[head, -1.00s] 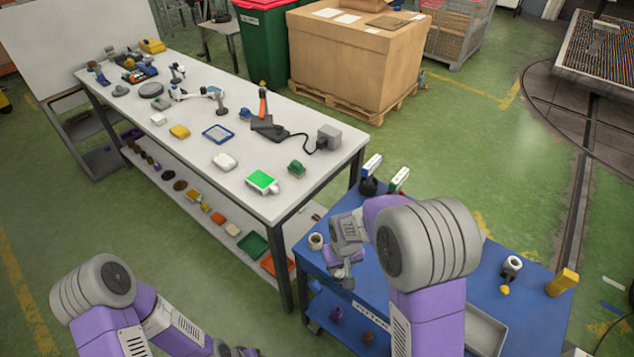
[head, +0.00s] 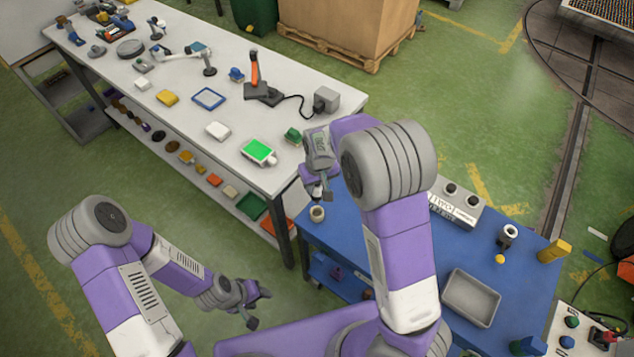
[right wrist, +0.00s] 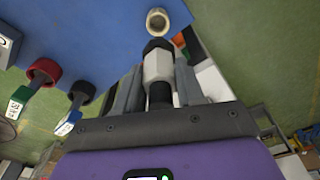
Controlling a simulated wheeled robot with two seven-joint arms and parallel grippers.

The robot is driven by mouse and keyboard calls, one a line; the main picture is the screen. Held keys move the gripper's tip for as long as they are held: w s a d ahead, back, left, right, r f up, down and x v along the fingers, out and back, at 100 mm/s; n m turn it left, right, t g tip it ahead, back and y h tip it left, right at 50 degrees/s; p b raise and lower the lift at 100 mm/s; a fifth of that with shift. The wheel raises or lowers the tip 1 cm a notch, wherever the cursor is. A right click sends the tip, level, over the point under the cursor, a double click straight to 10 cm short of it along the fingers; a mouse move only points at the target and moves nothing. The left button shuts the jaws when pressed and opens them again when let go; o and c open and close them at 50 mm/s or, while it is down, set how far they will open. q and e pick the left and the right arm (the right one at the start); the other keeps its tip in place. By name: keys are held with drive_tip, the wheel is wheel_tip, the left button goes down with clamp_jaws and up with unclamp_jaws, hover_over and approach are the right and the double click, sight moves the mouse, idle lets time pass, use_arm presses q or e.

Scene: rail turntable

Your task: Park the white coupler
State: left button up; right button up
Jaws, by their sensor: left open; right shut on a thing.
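The white coupler (right wrist: 157,68), a pale body with black ends, is between the fingers of my right gripper (right wrist: 158,88) in the right wrist view. In the head view my right gripper (head: 322,192) hangs above the left corner of the blue table, and only a small part of the coupler shows. A beige ring-shaped holder (head: 317,214) stands on the table just below it. It also shows in the right wrist view (right wrist: 157,20), just beyond the coupler's tip; I cannot tell whether they touch. My left gripper (head: 256,303) is open and empty, low beside the table.
A red-ended piece (right wrist: 43,72) and a dark-ended piece (right wrist: 82,92) show at left in the right wrist view. A white bench (head: 190,125) stands close behind.

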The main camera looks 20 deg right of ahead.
sight(317, 202)
drive_tip(key=shift+f+b, duration=2.1)
drive_tip(key=shift+f, duration=0.75)
drive_tip(key=shift+f+b, duration=1.4)
drive_tip(key=shift+f, duration=0.7)
drive_tip(key=o, duration=1.2)
drive_tip(key=shift+o, duration=0.2)
drive_tip(key=r, duration=0.5)
drive_tip(key=s+r+p, duration=0.1)
drive_tip(key=r, duration=0.1)
drive_tip(key=shift+r, duration=0.3)
